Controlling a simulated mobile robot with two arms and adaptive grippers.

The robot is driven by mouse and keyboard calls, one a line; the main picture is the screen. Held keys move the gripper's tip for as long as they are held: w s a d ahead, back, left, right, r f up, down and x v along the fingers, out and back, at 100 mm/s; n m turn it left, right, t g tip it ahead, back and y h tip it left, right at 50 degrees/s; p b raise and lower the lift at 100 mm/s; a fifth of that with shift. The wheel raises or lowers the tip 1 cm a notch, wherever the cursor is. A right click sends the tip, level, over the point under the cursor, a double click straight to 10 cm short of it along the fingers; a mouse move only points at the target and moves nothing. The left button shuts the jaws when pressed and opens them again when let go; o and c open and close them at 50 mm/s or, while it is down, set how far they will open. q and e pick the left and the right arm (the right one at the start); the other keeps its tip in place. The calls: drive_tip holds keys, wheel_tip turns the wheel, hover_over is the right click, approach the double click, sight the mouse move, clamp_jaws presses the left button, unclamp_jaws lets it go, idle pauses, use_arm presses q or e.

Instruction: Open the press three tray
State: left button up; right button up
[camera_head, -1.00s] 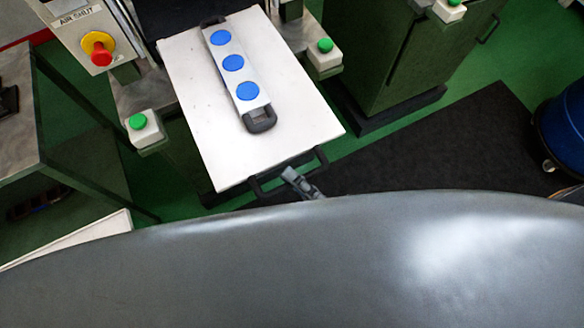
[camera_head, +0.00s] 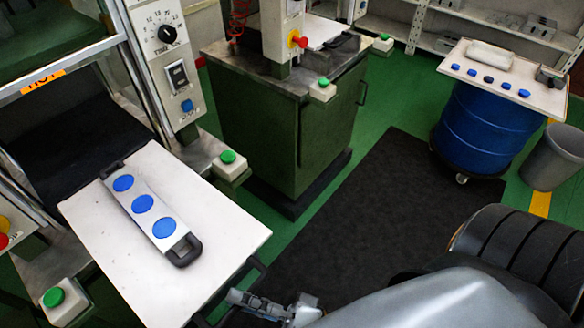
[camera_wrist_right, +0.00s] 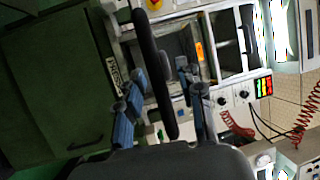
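A white press tray (camera_head: 105,240) sticks out of the near press at the left, level and pulled out. A mould (camera_head: 140,184) with three blue discs and dark end handles lies on it. The tray's dark handle (camera_head: 257,272) runs along its front edge, partly out of sight. My right gripper (camera_head: 236,297) is just beyond that edge, close to the handle. In the right wrist view a black bar (camera_wrist_right: 158,85), apparently this handle, passes between my fingers (camera_wrist_right: 158,76), with gaps showing on both sides. The gripper looks open. My left gripper is not in view.
Green-button boxes (camera_head: 229,163) flank the tray. A second press on a green cabinet (camera_head: 285,130) stands behind. A blue drum (camera_head: 480,130) with a board of blue pieces and a grey bin (camera_head: 556,158) are at right. A dark mat (camera_head: 370,190) covers open floor.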

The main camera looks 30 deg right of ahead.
drive_tip(key=v, duration=1.1)
drive_tip(key=shift+s, duration=0.25)
drive_tip(key=shift+d, duration=0.1)
drive_tip(key=w+d+f+n+g+h+b, duration=0.1)
drive_tip(key=w+d+f+n+g+h, duration=0.15)
drive_tip(key=f, duration=0.95)
drive_tip(key=w+d+f+n+g+h+b, duration=0.1)
drive_tip(key=d+f+n+h, duration=0.25)
drive_tip(key=f, duration=0.85)
drive_tip(key=w+d+f+n+g+h, duration=0.2)
drive_tip(key=d+f+h, duration=0.15)
drive_tip(key=f, duration=0.75)
drive_tip(key=s+d+f+n+g+h+b, duration=0.1)
drive_tip(key=s+d+f+n+g+h, duration=0.25)
drive_tip(key=f, duration=0.75)
drive_tip(key=s+a+f+g, duration=0.1)
drive_tip(key=s+f+g, duration=0.4)
drive_tip(key=s, duration=0.7)
wheel_tip(320, 180, down, 2)
drive_tip(key=shift+s+a+f+b, duration=0.1)
drive_tip(key=shift+s+a+b, duration=0.25)
drive_tip(key=shift+b, duration=0.1)
